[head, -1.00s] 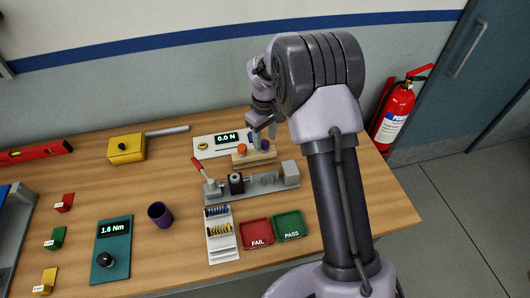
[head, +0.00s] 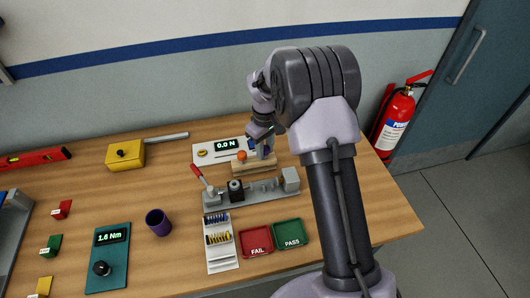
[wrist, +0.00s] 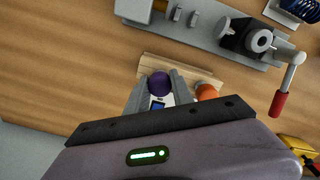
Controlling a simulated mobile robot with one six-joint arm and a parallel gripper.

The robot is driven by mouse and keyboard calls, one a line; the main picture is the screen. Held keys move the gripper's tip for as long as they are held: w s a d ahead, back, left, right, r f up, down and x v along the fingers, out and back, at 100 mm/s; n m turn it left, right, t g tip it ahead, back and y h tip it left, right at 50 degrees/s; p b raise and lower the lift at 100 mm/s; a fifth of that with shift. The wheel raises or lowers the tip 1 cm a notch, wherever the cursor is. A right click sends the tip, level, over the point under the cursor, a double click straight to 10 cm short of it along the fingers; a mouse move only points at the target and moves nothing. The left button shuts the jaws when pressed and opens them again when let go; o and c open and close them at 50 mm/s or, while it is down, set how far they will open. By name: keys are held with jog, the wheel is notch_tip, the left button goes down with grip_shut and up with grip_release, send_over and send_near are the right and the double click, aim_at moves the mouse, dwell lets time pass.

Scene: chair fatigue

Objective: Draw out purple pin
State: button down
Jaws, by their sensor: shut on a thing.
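The purple pin (wrist: 159,83) shows its round top between my gripper's two fingers in the wrist view. My gripper (wrist: 160,92) is shut on it; in the head view my gripper (head: 266,150) is low over the right part of the wooden block (head: 246,164). In the head view the fingers hide most of the pin. I cannot tell how deep the pin sits in the block. The orange pin (head: 241,155) stands in the same block, to the left of my gripper. It also shows in the wrist view (wrist: 206,92).
A white force gauge panel (head: 208,154) reading 0.0 N lies behind the block. A grey clamp fixture (head: 265,193) with a red-handled lever (head: 197,171) stands close in front. Red FAIL (head: 256,241) and green PASS (head: 290,233) trays lie nearer. A purple cup (head: 159,222) stands left.

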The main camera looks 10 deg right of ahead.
jog(key=shift+r+p, duration=1.85)
jog(key=shift+r, duration=0.7)
jog(key=shift+r, duration=0.1)
notch_tip(320, 180, up, 4)
jog(key=p, duration=0.3)
jog(key=shift+a, duration=0.1)
